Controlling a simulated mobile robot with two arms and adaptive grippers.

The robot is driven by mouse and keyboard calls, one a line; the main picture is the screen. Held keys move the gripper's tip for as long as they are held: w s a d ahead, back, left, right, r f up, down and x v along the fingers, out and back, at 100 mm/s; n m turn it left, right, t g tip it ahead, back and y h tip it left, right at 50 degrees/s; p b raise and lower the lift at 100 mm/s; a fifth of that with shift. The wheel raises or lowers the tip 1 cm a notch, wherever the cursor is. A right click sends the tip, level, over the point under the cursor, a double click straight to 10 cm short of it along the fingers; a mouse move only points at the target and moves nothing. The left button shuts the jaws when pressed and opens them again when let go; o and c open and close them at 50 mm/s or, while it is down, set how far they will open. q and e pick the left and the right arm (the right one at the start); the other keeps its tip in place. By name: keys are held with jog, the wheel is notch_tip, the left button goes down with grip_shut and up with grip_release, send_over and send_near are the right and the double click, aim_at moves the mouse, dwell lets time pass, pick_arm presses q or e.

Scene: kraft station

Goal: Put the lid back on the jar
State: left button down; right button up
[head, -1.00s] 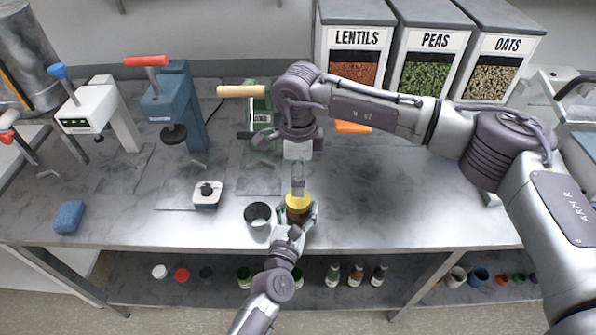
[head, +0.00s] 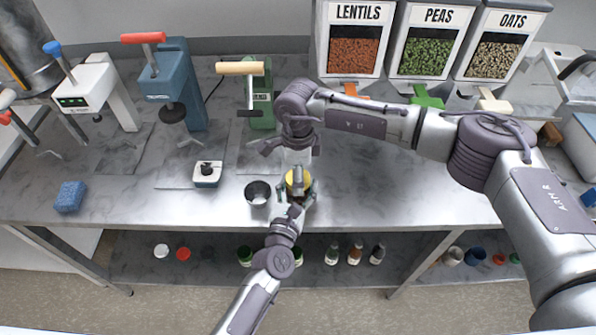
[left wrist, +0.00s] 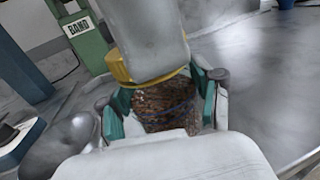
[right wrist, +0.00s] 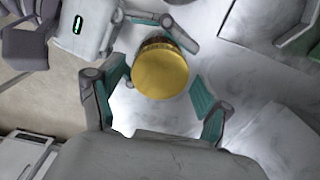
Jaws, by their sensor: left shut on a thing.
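The jar holds dark brown contents (left wrist: 165,108) in the left wrist view. Its yellow lid (head: 296,180) sits on its top at the bench's front; whether it is fully seated I cannot tell. My left gripper (head: 298,196) is shut around the jar's sides and holds it upright. My right gripper (head: 297,155) is just above and behind the lid. In the right wrist view, the lid (right wrist: 160,70) shows ahead of the open right fingers, with clear gaps to both. A grey part of my right gripper hides much of the lid in the left wrist view.
A dark cup (head: 257,193) stands close left of the jar. Bare bench lies to the right.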

jog(key=c, duration=1)
jog(key=o, duration=1.4)
notch_tip(320, 180, up, 12)
jog(key=shift+r, duration=0.1)
pick_arm(q)
jog(key=shift+c, duration=0.6)
grip_release()
jog(key=shift+s, duration=0.1)
jog(key=v, duration=1.1)
jog(key=shift+s, duration=0.4)
